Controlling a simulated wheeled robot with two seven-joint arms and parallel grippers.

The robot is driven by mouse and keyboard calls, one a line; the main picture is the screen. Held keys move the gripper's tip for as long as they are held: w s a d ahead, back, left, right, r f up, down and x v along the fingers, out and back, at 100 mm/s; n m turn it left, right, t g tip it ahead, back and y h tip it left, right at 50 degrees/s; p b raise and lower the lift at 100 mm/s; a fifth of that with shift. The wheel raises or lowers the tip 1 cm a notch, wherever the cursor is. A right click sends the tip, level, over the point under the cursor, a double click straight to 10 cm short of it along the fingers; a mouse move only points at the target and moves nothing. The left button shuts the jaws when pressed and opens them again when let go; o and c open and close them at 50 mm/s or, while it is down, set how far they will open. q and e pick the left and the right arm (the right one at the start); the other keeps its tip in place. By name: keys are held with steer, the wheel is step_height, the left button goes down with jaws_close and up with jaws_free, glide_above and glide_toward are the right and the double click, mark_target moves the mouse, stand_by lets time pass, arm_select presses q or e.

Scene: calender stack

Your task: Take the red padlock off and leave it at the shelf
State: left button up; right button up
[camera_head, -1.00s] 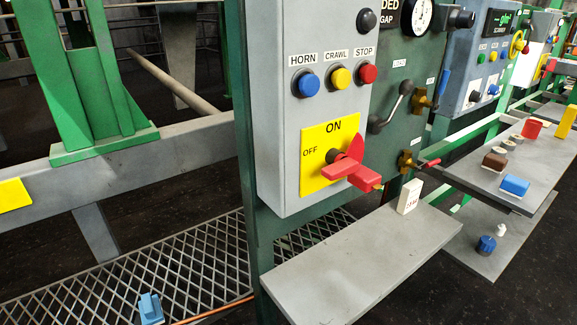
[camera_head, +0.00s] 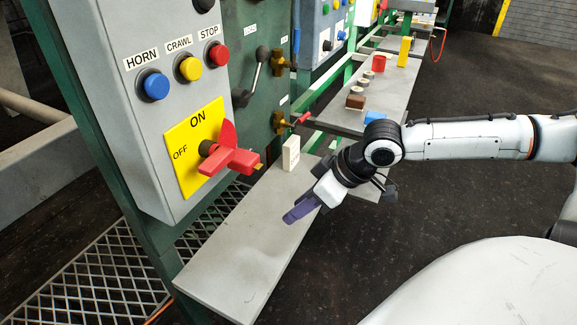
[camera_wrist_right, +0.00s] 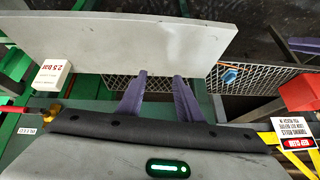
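The rotary switch on the grey panel has a red handle (camera_head: 228,137) on a yellow ON/OFF plate (camera_head: 187,168). A red block-like part (camera_head: 236,161) sticks out in front of it and looks like the red padlock; where handle and lock meet is unclear. In the right wrist view a red block (camera_wrist_right: 301,92) shows at the right, above a white and red tag (camera_wrist_right: 295,133). The grey shelf (camera_head: 225,262) is below the panel. My right gripper (camera_head: 299,212) is over the shelf, right of the switch and apart from it. Its purple fingers (camera_wrist_right: 160,98) are spread and empty.
A white block (camera_head: 291,153) stands at the shelf's far end. A farther shelf (camera_head: 345,120) holds several coloured items. A blue object (camera_wrist_right: 229,75) lies on the floor grating (camera_wrist_right: 262,77). Most of the near shelf is bare.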

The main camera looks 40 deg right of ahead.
mark_target(253, 159)
steer(key=s+a+r+g+h+p, duration=0.1)
steer(key=s+a+r+g, duration=0.15)
steer(key=r, duration=0.45)
steer(key=s+a+r+g+h+p, duration=0.1)
steer(key=a+r, duration=0.3)
steer(key=r, duration=0.3)
steer(key=shift+n+t, duration=0.25)
steer(key=shift+n, duration=0.15)
steer(key=shift+w+a+r+b, duration=0.15)
steer(key=shift+w+a, duration=0.25)
steer(key=shift+w, duration=0.7)
steer(key=shift+w+a+f+b, duration=0.15)
steer(key=shift+w+a, duration=0.2)
steer(key=shift+w, duration=0.8)
steer(key=shift+w+a+r+b, duration=0.15)
steer(key=shift+w+a, duration=0.25)
steer(key=shift+w, duration=0.7)
steer(key=shift+c, duration=0.5)
steer(key=c, duration=0.7)
